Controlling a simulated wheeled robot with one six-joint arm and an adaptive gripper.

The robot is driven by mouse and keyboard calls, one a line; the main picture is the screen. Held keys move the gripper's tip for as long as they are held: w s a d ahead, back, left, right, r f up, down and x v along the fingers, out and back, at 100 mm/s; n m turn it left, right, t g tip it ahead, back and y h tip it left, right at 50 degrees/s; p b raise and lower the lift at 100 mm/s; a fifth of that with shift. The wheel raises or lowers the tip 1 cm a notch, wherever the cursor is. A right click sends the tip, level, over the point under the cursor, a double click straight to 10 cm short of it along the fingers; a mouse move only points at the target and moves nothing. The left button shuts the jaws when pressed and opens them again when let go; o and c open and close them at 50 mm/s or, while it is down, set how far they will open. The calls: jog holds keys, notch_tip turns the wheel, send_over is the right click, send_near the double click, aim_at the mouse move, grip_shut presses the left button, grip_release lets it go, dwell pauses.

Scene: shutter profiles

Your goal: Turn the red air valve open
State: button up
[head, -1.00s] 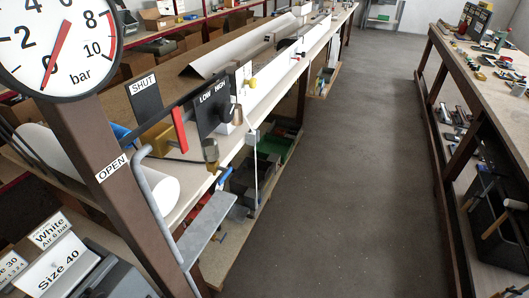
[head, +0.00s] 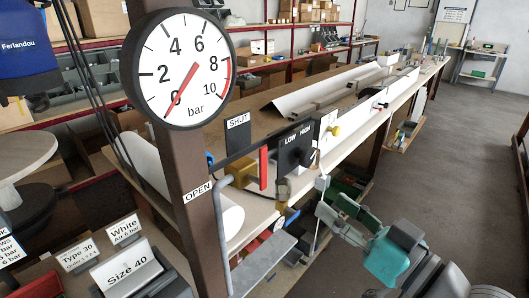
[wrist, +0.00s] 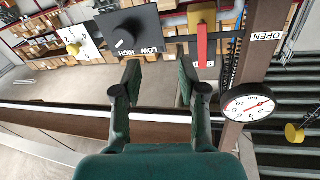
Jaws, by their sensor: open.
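The red air valve (head: 263,168) has a flat red lever standing upright on a brass body (head: 240,173), below a dark SHUT plate (head: 238,134). A white OPEN label (head: 198,192) is on the brown post to its left. In the wrist view, upside down, the red lever (wrist: 202,46) shows just beyond the right fingertip. My green gripper (head: 334,208) is open and empty, to the right of the valve and apart from it in the head view. It also shows in the wrist view (wrist: 160,70), its fingers spread. The gauge (head: 180,70) needle points near 0.
A black LOW/HIGH knob panel (head: 295,147) sits right of the lever, with a yellow knob (head: 333,131) beyond. A grey bent pipe (head: 226,235) and shelf (head: 262,263) stand in front, below the valve. The aisle floor (head: 440,170) is clear.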

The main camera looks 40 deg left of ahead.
aim_at(265, 153)
jog(key=s+a+r+n+g, duration=0.3)
jog(key=s+r+n+g, duration=0.1)
jog(key=r, duration=0.4)
jog(key=shift+n, duration=0.3)
jog(key=a, duration=0.7)
jog(key=w+a, duration=0.1)
jog(key=a, duration=0.2)
jog(key=shift+a+f, duration=0.2)
jog(key=shift+c, duration=0.3)
grip_shut()
